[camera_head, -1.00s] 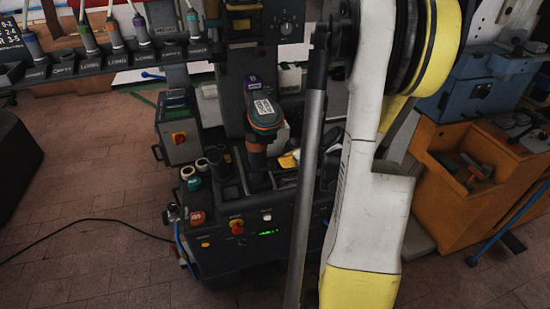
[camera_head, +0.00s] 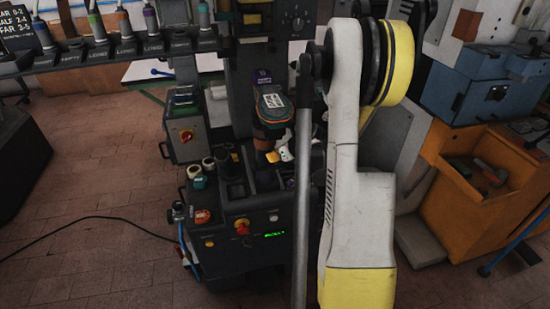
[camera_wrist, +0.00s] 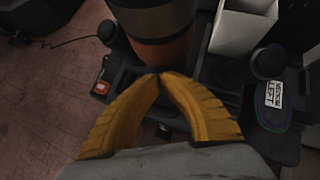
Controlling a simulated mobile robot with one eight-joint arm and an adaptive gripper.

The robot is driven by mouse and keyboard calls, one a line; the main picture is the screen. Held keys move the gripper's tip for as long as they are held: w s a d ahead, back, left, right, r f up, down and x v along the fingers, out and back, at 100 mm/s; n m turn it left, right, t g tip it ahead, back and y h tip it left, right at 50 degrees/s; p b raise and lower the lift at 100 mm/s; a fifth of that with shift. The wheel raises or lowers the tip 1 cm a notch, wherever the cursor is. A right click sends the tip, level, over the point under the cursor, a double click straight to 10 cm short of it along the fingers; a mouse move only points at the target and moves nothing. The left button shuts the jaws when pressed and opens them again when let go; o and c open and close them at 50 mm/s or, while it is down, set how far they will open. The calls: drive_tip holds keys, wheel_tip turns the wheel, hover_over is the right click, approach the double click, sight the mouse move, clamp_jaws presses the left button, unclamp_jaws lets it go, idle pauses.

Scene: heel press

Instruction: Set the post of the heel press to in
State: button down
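The heel press stands in the middle of the head view, with an orange-brown post (camera_head: 263,147) rising from its dark base (camera_head: 225,205). A dark, orange-edged pad (camera_head: 272,103) with a white label sits on top. In the wrist view the post (camera_wrist: 165,52) is a thick upright cylinder with a dark upper part, just beyond my fingertips. My gripper (camera_wrist: 159,77) has two curved yellow fingers with tips together and nothing visible between them.
A control panel with a red knob (camera_head: 242,226) fronts the base. A shelf of labelled tools (camera_head: 125,50) is at upper left. An orange bench (camera_head: 465,210) stands at right. In the wrist view, a white open box (camera_wrist: 243,28) and a dark labelled disc (camera_wrist: 275,100) lie right of the post.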

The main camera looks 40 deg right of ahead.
drive_tip(key=w+d, duration=0.9)
drive_tip(key=w, duration=0.6)
drive_tip(key=shift+d, duration=0.15)
